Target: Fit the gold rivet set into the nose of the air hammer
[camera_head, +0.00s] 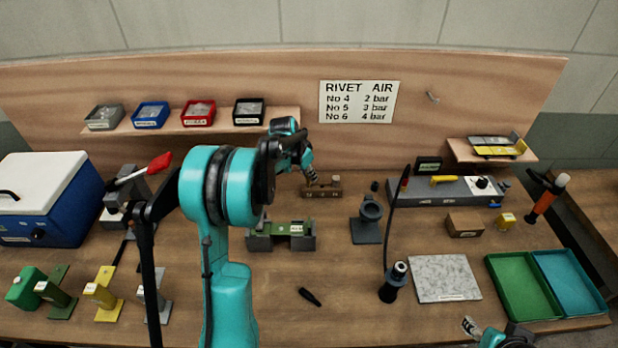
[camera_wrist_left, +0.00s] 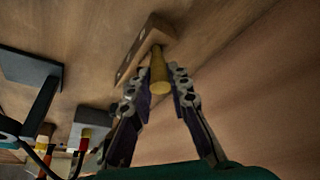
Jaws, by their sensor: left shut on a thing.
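My left gripper (camera_head: 312,182) is at the small wooden rack (camera_head: 332,190) at the back of the bench. In the left wrist view, its two fingertips (camera_wrist_left: 160,85) are closed on the gold rivet set (camera_wrist_left: 159,74). The set overlaps the rack's edge there; I cannot tell if its end is still in a hole. A black upright tool with a silver top and a hose, apparently the air hammer (camera_head: 394,284), stands at front centre, apart from the left gripper. My right gripper (camera_head: 478,330) is only partly in view at the bottom edge; its jaw opening is unclear.
A dark cup stand (camera_head: 367,222) is between the rack and the black tool. A hose arches up beside it. A speckled plate (camera_head: 445,278) and a green tray (camera_head: 522,287) are at right. A green fixture (camera_head: 282,231) is left of centre. A small black piece (camera_head: 310,296) lies in front.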

